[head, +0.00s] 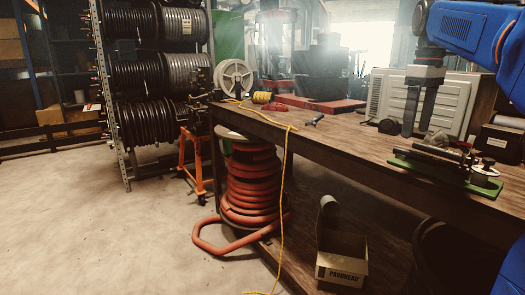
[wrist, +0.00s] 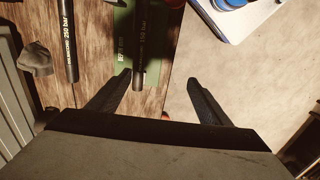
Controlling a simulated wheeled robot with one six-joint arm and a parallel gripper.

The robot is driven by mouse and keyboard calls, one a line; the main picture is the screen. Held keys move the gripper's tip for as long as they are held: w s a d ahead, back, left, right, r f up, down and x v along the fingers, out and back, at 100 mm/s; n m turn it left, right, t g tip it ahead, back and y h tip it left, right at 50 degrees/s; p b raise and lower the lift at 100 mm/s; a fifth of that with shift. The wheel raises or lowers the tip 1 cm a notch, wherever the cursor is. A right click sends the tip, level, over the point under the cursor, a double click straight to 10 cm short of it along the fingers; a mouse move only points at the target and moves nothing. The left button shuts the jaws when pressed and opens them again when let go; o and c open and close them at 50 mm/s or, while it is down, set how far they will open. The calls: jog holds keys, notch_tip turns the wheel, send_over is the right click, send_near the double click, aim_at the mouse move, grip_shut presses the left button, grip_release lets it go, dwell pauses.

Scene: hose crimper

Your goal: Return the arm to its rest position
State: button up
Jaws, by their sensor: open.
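My blue arm (head: 468,28) reaches in from the upper right of the head view. My gripper (head: 416,132) points down above the right part of the wooden workbench (head: 330,140). In the wrist view its two dark fingers (wrist: 160,80) are spread apart with nothing gripped between them. A green plate (head: 400,161) carrying dark rod-like parts lies on the bench near the front edge, below and right of the gripper. In the wrist view, a dark tube marked 250 bar (wrist: 141,40) lies over the green plate (wrist: 122,40), its end near the left finger.
Another dark tube (wrist: 66,40) and a grey crumpled item (wrist: 36,60) lie on the bench. A white air-conditioner-like unit (head: 455,100) stands behind the gripper. An orange hose coil (head: 252,185) and a cardboard box (head: 342,268) sit below. The floor at left is clear.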

jog(key=s+a+f+m+t, duration=0.1)
jog(key=s+a+f, duration=0.3)
jog(key=s+f, duration=0.5)
jog(key=s+a+f+m+t, duration=0.2)
jog(key=s+a+f+m, duration=0.1)
jog(key=s+f, duration=0.6)
jog(key=s+a+f+m+t, duration=0.1)
jog(key=s+a+f+m, duration=0.2)
jog(key=s+f, duration=0.6)
notch_tip(320, 180, down, 5)
jog(key=shift+a+r+t, duration=0.15)
jog(key=shift+a+t, duration=0.25)
jog(key=shift+a, duration=0.45)
